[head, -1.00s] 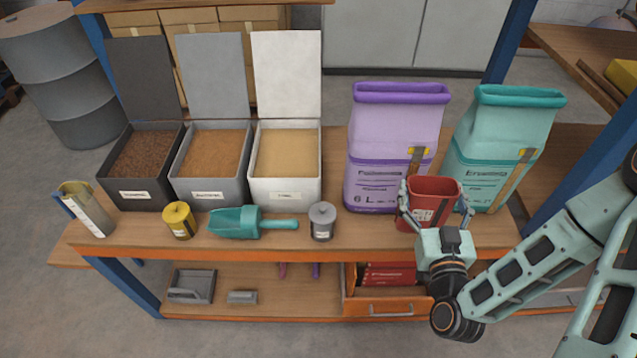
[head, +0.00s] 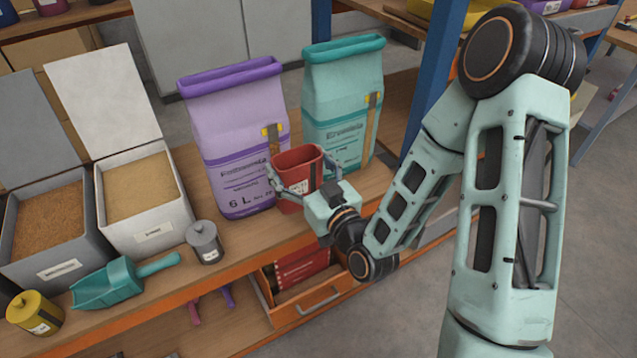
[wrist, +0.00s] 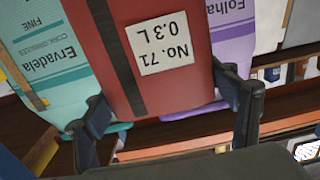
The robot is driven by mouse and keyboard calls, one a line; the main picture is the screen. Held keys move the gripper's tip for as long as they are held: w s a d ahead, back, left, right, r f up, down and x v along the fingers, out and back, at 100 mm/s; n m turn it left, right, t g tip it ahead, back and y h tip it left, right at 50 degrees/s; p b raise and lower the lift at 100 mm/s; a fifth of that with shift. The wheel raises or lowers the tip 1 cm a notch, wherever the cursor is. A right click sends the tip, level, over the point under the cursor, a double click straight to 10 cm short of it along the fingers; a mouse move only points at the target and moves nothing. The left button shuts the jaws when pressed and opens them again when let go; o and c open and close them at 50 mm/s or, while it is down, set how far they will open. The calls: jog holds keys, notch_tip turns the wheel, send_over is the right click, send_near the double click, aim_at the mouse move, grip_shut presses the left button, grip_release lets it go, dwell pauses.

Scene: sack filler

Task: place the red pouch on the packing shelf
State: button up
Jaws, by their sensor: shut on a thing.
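The red pouch (head: 291,170), open at the top, has a dark stripe and a white label. In the wrist view (wrist: 125,60) the label reads "No. 71 0.3 L". My gripper (head: 302,174) is shut on it, one finger on each side; both fingers also show in the wrist view (wrist: 172,108). The pouch is upright in front of the gap between the purple sack (head: 235,130) and the teal sack (head: 340,90). I cannot tell whether its base touches the bench. A wooden shelf (head: 372,8) stands beyond the blue post; I cannot tell whether it is the packing shelf.
Bins of grain (head: 150,225), a teal scoop (head: 108,285), a grey canister (head: 205,240) and a yellow canister (head: 35,312) stand on the bench left of my gripper. An open drawer (head: 303,312) juts out below. The blue post (head: 437,85) stands right of the sacks; floor at right is clear.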

jog(key=shift+w+d+f+b, duration=0.35)
jog(key=shift+w+b, duration=0.25)
jog(key=shift+b, duration=0.35)
jog(key=shift+w+d+f+b, duration=0.25)
jog(key=shift+w+f+b, duration=0.25)
jog(key=shift+b, duration=0.45)
jog(key=w+d+f, duration=0.3)
jog(key=w+f, duration=0.3)
jog(key=f, duration=0.3)
jog(key=shift+w+f, duration=0.15)
jog(key=shift+w, duration=0.05)
jog(key=shift+f+b, duration=0.2)
jog(key=shift+b, duration=0.2)
jog(key=o, duration=0.8)
